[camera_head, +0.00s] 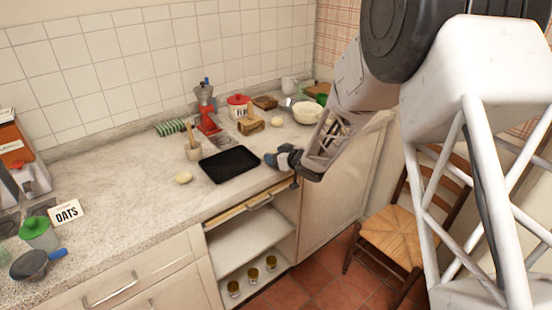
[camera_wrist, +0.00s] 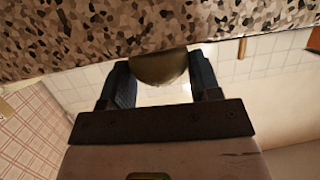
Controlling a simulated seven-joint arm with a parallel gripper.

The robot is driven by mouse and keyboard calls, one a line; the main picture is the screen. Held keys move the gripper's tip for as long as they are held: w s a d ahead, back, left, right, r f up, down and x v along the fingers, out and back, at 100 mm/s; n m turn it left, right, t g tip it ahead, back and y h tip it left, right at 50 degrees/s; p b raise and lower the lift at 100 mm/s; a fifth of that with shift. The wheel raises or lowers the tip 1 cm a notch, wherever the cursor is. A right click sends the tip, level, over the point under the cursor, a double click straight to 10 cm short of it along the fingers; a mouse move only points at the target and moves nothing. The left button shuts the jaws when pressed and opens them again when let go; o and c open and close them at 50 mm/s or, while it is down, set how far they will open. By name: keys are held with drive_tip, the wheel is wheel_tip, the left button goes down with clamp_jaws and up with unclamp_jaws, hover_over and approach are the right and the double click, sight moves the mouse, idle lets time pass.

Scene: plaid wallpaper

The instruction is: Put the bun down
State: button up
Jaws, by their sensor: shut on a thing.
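My gripper (camera_head: 278,157) is over the front part of the counter, just right of a black tray (camera_head: 229,164). In the wrist view its two dark blue fingers are shut on a rounded, shaded brown thing, which I take to be the bun (camera_wrist: 158,68). It sits close to the speckled counter surface; I cannot tell whether it touches. In the head view the fingers hide the held bun.
Behind the tray stand a mortar (camera_head: 193,150), a red-based coffee pot (camera_head: 207,112), a wooden block (camera_head: 251,125), a red-lidded flour jar (camera_head: 238,105) and a white bowl (camera_head: 307,112). The counter left of the tray is largely clear.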

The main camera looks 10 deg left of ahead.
drive_tip(key=shift+f, duration=0.6)
drive_tip(key=shift+f, duration=0.15)
drive_tip(key=o, duration=0.9)
drive_tip(key=shift+s+d+r, duration=0.45)
drive_tip(key=shift+d, duration=0.15)
drive_tip(key=v, duration=1)
drive_tip(key=shift+s+d, duration=0.1)
drive_tip(key=shift+s, duration=0.05)
drive_tip(key=shift+r, duration=0.15)
